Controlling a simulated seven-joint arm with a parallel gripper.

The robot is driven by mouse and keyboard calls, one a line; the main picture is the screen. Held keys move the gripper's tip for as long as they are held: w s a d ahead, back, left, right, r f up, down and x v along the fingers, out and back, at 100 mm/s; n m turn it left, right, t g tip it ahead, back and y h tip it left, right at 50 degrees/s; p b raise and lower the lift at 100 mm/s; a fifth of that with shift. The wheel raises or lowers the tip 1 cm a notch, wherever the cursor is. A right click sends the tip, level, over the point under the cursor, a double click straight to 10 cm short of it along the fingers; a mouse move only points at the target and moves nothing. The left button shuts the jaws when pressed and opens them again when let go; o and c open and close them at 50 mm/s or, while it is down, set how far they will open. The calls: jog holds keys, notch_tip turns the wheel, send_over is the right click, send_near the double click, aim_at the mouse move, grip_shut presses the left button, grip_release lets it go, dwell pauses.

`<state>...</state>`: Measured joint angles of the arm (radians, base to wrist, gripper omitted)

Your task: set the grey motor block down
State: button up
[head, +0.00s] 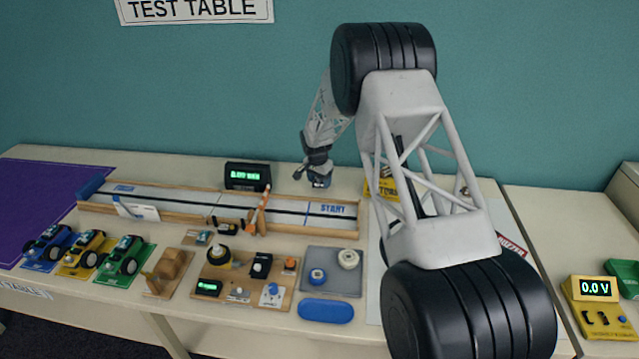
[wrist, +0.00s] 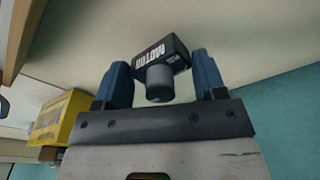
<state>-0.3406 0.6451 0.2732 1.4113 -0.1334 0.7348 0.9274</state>
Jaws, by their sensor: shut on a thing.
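The grey motor block (wrist: 172,52), dark with white "MOTOR" lettering and a round grey end, sits between the blue fingers of my gripper (wrist: 160,74) in the wrist view. My gripper is shut on it. In the head view my gripper (head: 318,174) points down over the back of the table, behind the track and right of the black display box. The block is too small and covered by the fingers to make out there. I cannot tell whether it touches the tabletop (wrist: 100,50).
The wooden-edged track (head: 270,209) lies in front of my gripper. A black box with a green display (head: 246,176) stands to its left. A yellow box (head: 381,188) stands to its right, partly behind my arm; it also shows in the wrist view (wrist: 55,117). The teal wall is behind.

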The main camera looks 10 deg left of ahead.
aim_at(317, 183)
jog(key=shift+f, duration=0.65)
jog(key=shift+f, duration=0.15)
jog(key=o, duration=1)
jog(key=r, duration=0.4)
jog(key=s+r, duration=0.1)
jog(key=r, duration=0.7)
jog(key=shift+s+a+r, duration=0.1)
jog(key=shift+s+a, duration=0.05)
jog(key=shift+a, duration=0.2)
